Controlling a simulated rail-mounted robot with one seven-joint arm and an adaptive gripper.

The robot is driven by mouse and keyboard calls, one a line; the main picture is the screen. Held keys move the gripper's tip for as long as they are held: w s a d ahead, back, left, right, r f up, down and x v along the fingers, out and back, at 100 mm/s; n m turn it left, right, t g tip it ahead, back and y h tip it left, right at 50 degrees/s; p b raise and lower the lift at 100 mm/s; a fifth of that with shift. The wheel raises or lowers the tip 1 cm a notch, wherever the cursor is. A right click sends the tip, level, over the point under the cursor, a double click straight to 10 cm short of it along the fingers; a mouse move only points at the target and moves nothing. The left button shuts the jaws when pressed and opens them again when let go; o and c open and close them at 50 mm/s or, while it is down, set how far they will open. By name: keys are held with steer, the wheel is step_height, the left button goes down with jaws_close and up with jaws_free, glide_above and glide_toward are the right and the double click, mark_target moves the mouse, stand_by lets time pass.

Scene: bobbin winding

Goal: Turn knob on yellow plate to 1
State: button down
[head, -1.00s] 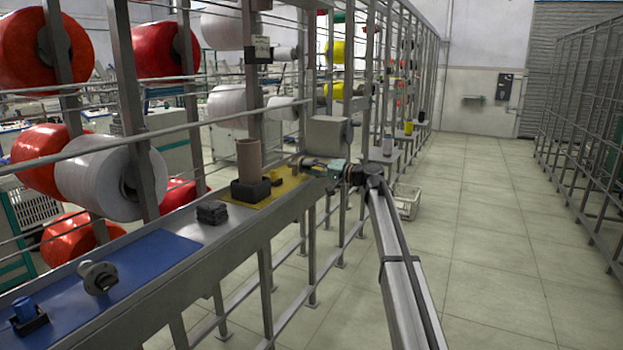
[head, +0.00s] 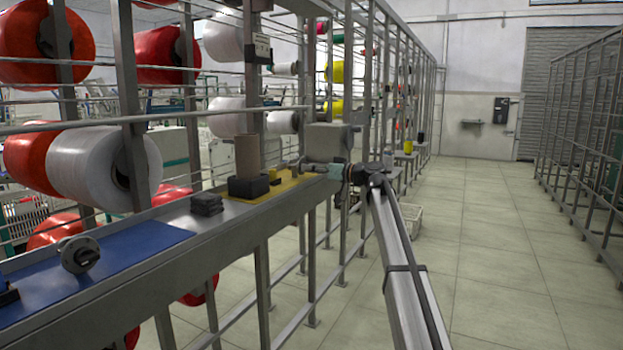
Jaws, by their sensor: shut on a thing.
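The yellow plate (head: 288,186) lies on the far part of the grey metal ledge. My gripper (head: 298,165) reaches in over the plate from the right, its fingers pointing left. It is shut on a small grey part at the plate's back edge, which looks like the knob. The fingers cover most of it, so its pointer and any number marks cannot be read.
A black block (head: 207,204) and a blue mat (head: 130,247) with a grey flanged part (head: 79,254) are nearer. The right aisle is clear.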

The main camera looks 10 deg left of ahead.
steer(key=shift+w+n+b, duration=0.1)
steer(key=shift+n+b, duration=0.7)
steer(key=shift+n, duration=0.3)
steer(key=c, duration=0.8)
jaws_free()
steer(key=shift+a, duration=0.1)
steer(key=shift+c, duration=0.2)
steer(key=v, duration=1.2)
